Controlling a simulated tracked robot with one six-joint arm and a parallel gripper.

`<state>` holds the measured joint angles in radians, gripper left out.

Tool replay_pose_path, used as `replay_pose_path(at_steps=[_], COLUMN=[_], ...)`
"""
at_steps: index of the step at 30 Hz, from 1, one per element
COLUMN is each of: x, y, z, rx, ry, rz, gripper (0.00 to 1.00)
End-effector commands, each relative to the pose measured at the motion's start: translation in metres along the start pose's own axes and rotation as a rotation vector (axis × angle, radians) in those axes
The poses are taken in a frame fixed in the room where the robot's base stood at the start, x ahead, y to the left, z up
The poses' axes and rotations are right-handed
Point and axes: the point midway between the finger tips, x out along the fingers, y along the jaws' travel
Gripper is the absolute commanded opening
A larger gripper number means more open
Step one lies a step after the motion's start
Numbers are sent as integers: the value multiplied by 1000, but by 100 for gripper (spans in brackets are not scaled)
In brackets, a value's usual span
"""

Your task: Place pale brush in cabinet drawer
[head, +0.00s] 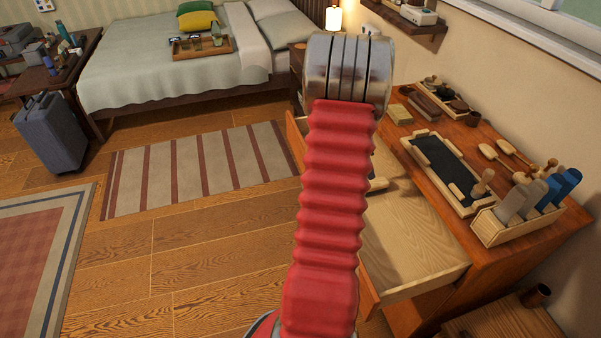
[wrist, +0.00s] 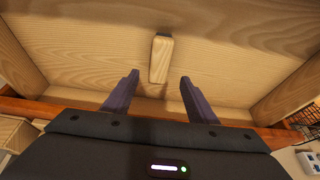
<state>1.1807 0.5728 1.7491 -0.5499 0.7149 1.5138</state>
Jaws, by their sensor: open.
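A pale wooden block-like piece with a dark end, which looks like the pale brush (wrist: 160,62), lies on the floor of the open cabinet drawer (wrist: 235,75) in the wrist view. My gripper (wrist: 159,77) is open, its two dark fingers to either side of the brush's near end with clear gaps. The fingers do not touch it. In the head view the pulled-out drawer (head: 420,245) shows right of my red arm, and a small pale piece (head: 378,184) in it may be the same brush. My gripper is hidden behind my arm there.
The cabinet top (head: 455,130) holds a dark-lined tray (head: 440,165), wooden brushes (head: 488,151) and a wooden rack (head: 490,229) with grey and blue handles. A bed (head: 140,75) stands at the back.

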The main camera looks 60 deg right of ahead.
Motion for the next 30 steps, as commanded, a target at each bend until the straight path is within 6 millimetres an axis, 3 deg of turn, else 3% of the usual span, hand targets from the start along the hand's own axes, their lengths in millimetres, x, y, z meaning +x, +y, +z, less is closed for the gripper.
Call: replay_pose_path(at_steps=[7, 11, 20, 30], x=[-3, -23, -126, -239], y=[-1, -8, -21, 3], z=[2, 15, 92, 191], rx=[-8, -56, -342, -716], ry=[0, -1, -14, -24], rz=[-4, -25, -139, -291], gripper=[53, 53, 53, 53])
